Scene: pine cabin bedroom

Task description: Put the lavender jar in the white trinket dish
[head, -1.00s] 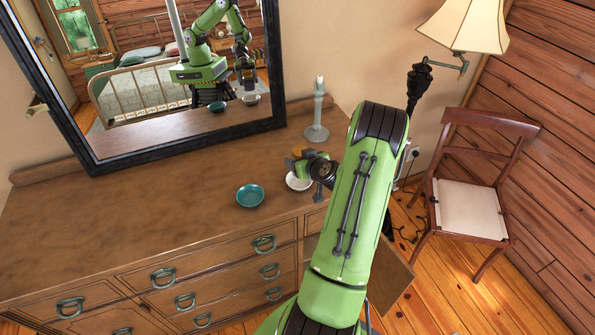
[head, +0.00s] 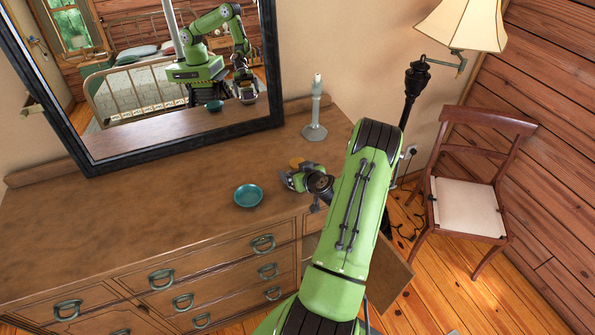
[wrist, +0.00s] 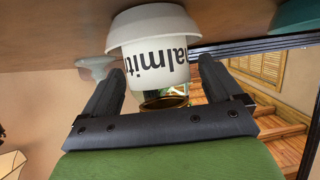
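In the wrist view, where the dresser top is at the upper edge, my gripper (wrist: 160,75) has its dark fingers on both sides of a jar (wrist: 162,62) with a white label and dark lettering. The fingertips appear to touch the jar's sides. A gold rim shows at the jar's end nearest my palm. The jar's far end sits inside the white trinket dish (wrist: 150,20); whether it touches the dish floor is hidden.
A teal bowl (head: 248,195) lies on the dresser (head: 130,220) left of my gripper. A grey-green candlestick (head: 315,115) stands behind it. A black-framed mirror (head: 180,146) is at the back. A chair (head: 468,205) and a lamp (head: 462,25) are at the right. The dresser's left half is clear.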

